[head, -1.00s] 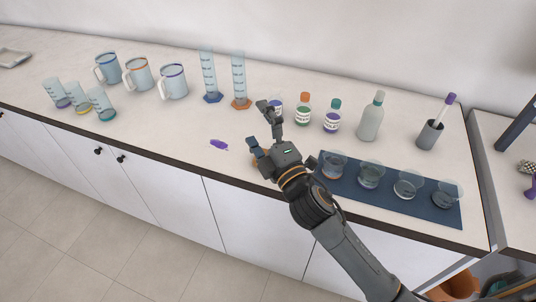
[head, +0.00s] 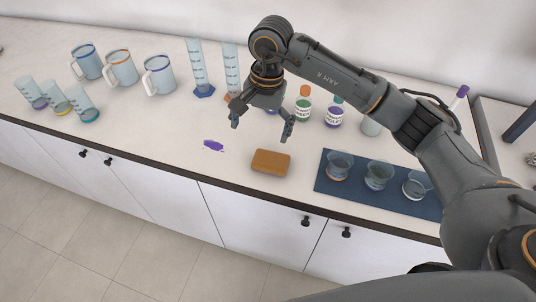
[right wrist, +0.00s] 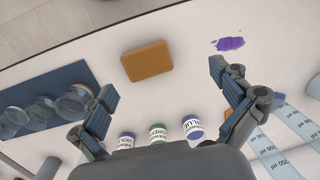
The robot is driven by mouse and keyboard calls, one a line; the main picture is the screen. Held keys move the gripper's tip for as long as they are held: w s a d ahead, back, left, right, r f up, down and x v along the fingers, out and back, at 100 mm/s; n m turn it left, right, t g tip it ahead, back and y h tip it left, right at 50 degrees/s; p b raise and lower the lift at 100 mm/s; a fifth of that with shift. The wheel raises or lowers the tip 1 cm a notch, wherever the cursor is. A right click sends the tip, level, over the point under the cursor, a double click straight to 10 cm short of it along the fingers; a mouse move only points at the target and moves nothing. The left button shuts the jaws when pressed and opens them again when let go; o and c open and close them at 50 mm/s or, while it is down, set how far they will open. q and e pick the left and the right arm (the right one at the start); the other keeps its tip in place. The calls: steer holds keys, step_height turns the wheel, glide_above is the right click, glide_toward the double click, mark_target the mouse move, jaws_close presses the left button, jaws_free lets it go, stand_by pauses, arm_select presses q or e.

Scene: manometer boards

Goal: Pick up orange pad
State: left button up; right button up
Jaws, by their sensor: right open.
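The orange pad (head: 271,162) is a flat brown-orange block with rounded corners. It lies on the white counter, left of the blue mat, and shows in the right wrist view (right wrist: 147,61) ahead of the fingers. My right gripper (head: 261,131) is open and empty, above the counter and behind the pad, with its fingers pointing down. In the right wrist view its fingers (right wrist: 163,84) are spread wide, with the pad between their lines but apart from them. My left gripper is not in view.
A purple smear (head: 213,146) lies left of the pad. A blue mat (head: 325,186) with several glass beakers is to the right. Labelled bottles (right wrist: 158,134) and graduated cylinders (head: 199,70) stand behind. Mugs and small beakers are at the left. The counter's front edge is close to the pad.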

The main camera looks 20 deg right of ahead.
steer(key=d+h, duration=0.1)
steer(key=d, duration=0.1)
steer(key=p, duration=0.3)
glide_above(271, 159)
steer(key=f, duration=0.7)
steer(key=shift+w+f, duration=0.25)
steer(key=shift+f, duration=0.05)
steer(key=shift+s+f, duration=0.1)
steer(key=shift+f, duration=0.15)
step_height(271, 159, down, 4)
steer(key=p, duration=0.2)
steer(key=shift+s+r+p, duration=0.15)
steer(key=shift+r+p, duration=0.1)
steer(key=shift+p, duration=0.05)
steer(key=shift+f, duration=0.6)
steer(key=c, duration=0.6)
